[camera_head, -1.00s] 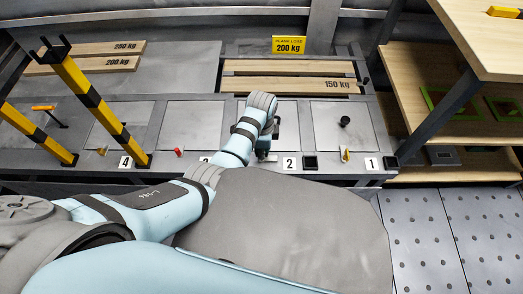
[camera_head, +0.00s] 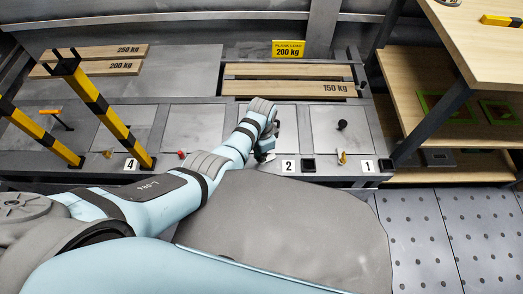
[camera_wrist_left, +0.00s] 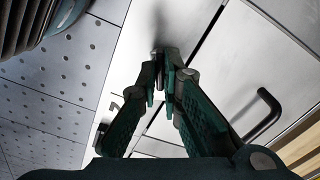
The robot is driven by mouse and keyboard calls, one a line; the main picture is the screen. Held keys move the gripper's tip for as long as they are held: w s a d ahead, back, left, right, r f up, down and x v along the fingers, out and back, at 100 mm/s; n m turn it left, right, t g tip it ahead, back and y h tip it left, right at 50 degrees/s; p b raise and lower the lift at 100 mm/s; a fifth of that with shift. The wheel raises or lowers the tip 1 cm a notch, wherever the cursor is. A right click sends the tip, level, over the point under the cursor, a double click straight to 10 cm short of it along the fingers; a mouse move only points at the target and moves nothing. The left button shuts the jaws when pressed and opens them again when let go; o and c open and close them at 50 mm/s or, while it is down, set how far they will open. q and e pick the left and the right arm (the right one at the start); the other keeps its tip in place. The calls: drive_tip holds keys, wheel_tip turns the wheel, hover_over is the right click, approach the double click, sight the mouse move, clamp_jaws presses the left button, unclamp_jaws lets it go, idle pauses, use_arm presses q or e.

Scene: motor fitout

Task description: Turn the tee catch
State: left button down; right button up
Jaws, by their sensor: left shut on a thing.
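The tee catch (camera_wrist_left: 157,51) is a small metal piece at the edge of a grey panel, mostly hidden by my fingertips. My left gripper (camera_wrist_left: 164,80) is shut on it in the left wrist view. In the head view my left gripper (camera_head: 264,153) is at the front edge of the bench, just left of the number 2 label (camera_head: 289,166); the wrist hides much of the panel there. My right gripper is not in view.
A black handle (camera_wrist_left: 264,115) stands on the panel right of my fingers. Yellow-black posts (camera_head: 100,108) rise at the left. Planks (camera_head: 290,87) lie behind the panels. A wooden shelf unit (camera_head: 425,100) stands at the right.

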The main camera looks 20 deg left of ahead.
use_arm(q)
drive_tip(key=n, duration=0.2)
drive_tip(key=shift+n+p, duration=0.4)
drive_tip(key=n, duration=0.3)
drive_tip(key=shift+n+p, duration=0.3)
drive_tip(key=n, duration=0.2)
drive_tip(key=shift+n, duration=2.2)
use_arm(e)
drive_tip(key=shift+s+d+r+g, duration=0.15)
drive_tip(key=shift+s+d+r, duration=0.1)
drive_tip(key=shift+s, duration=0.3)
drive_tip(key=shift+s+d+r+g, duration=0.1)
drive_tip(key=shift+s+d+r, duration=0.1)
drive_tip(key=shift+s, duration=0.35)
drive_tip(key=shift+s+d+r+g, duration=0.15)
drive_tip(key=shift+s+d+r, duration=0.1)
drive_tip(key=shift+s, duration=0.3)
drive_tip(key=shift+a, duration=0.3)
use_arm(q)
drive_tip(key=c, duration=1.8)
unclamp_jaws()
drive_tip(key=shift+o, duration=0.2)
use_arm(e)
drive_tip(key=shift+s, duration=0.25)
